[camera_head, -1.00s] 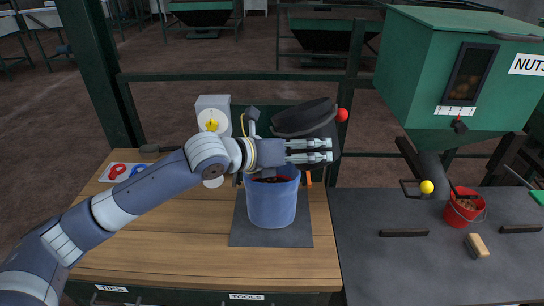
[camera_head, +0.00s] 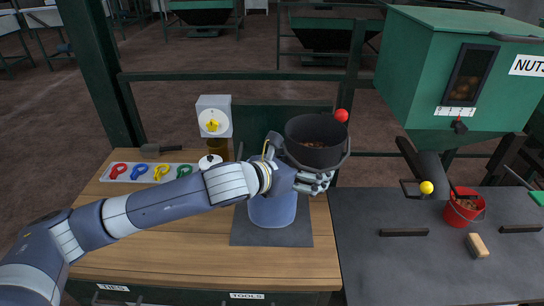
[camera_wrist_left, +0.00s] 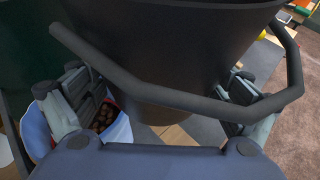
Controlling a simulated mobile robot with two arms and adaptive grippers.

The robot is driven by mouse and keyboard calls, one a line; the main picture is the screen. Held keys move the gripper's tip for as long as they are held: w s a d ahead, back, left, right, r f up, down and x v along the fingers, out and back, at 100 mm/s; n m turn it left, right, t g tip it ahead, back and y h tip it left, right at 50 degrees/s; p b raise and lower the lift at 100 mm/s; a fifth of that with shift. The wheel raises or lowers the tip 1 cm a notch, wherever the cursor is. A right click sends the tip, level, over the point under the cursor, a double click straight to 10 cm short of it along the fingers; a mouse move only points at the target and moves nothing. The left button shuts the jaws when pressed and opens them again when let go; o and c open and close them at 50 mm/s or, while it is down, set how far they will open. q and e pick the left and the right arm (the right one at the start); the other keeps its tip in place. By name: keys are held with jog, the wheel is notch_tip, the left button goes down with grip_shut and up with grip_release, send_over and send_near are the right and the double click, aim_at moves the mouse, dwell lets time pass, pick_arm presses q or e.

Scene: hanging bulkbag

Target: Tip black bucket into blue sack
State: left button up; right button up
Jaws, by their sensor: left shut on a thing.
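The black bucket (camera_head: 316,158) is nearly upright above the blue sack, its mouth showing some brown pieces inside. My left gripper (camera_head: 314,182) is shut on the bucket; in the left wrist view the bucket (camera_wrist_left: 165,40) fills the space between the fingers, with its handle across the front. The blue sack (camera_head: 272,212) stands on a dark mat, its mouth mostly hidden by my gripper and wrist. In the left wrist view brown nuts show inside the sack (camera_wrist_left: 122,130) below the bucket. My right gripper is not in view.
A tray of coloured ties (camera_head: 148,172) lies at the left. A green nuts hopper (camera_head: 425,70), a red bucket (camera_head: 463,210) and a brush (camera_head: 478,245) are at the right.

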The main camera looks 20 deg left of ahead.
aim_at(314, 158)
pick_arm(q)
jog(key=shift+r, duration=0.25)
jog(key=shift+s+d+r+p, duration=0.1)
jog(key=shift+s+r+p, duration=0.1)
jog(key=shift+s+p, duration=0.15)
jog(key=s+p, duration=0.1)
jog(key=s+r+p, duration=0.1)
jog(key=s, duration=0.1)
jog(key=s+r+p, duration=0.1)
jog(key=s, duration=0.1)
jog(key=shift+s+d+r, duration=0.1)
jog(key=shift+d+r, duration=0.05)
jog(key=shift+d, duration=0.1)
